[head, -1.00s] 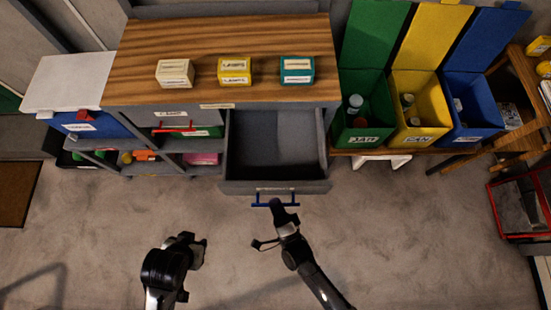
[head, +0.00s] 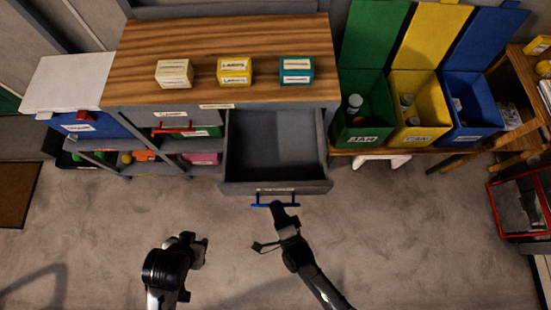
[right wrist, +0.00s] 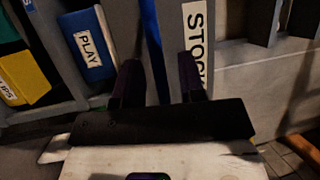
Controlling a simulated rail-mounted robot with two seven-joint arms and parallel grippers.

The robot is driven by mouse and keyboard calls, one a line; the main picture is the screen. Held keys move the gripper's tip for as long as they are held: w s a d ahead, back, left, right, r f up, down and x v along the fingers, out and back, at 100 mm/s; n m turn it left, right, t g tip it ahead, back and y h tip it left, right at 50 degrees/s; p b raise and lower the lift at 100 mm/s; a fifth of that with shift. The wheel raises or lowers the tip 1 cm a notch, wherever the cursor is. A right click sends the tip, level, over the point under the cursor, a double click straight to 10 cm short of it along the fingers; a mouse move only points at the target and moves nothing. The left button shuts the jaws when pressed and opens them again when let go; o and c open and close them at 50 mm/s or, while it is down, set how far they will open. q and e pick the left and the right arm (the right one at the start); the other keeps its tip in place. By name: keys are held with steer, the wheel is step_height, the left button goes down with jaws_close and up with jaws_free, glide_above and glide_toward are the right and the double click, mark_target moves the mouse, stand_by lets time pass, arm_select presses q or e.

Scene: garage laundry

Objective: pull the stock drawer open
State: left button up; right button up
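The stock drawer (head: 276,187) is a grey drawer pulled well out from under the wood-topped bench. Its inside looks empty in the head view. Its blue bar handle (head: 260,205) is on the front. In the right wrist view the front carries a white STOCK label (right wrist: 195,40), and the blue handle (right wrist: 153,45) runs between my right fingers. My right gripper (head: 284,209) is at the handle; its fingers (right wrist: 160,85) stand apart with a gap beside the bar. My left gripper (head: 200,250) is over the floor, left of the drawer; its fingers are unclear.
Cream, yellow and teal boxes (head: 296,70) stand on the bench top (head: 205,45). Green, yellow and blue lidded bins (head: 472,115) stand right of the drawer. Shelves with small bins (head: 200,145) are on the left. The floor (head: 400,230) in front is clear.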

steer(key=v, duration=1.3)
steer(key=shift+s+f, duration=0.1)
